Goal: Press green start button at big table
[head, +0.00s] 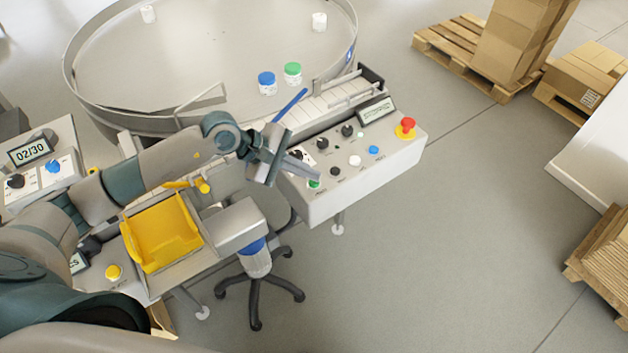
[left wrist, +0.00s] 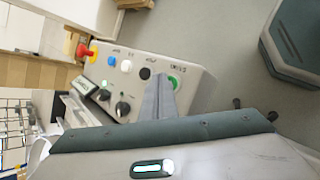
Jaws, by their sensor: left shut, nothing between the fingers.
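The green start button (head: 314,184) is at the near left end of the control panel (head: 375,160) beside the big round table (head: 200,60). It also shows in the left wrist view (left wrist: 174,83), at the lower right end of the button row. My left gripper (head: 314,171) is shut and empty. Its fingertips are right by the green button in the head view, and in the left wrist view the finger (left wrist: 160,90) ends just beside the button. I cannot tell whether they touch. My right gripper is not in view.
The panel also carries a red emergency knob (head: 405,128), a blue button (head: 374,150), a white button (head: 354,160) and black knobs. Two jars, blue-lidded (head: 267,84) and green-lidded (head: 292,74), stand on the round table. A yellow tray (head: 160,232) sits below my left arm.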

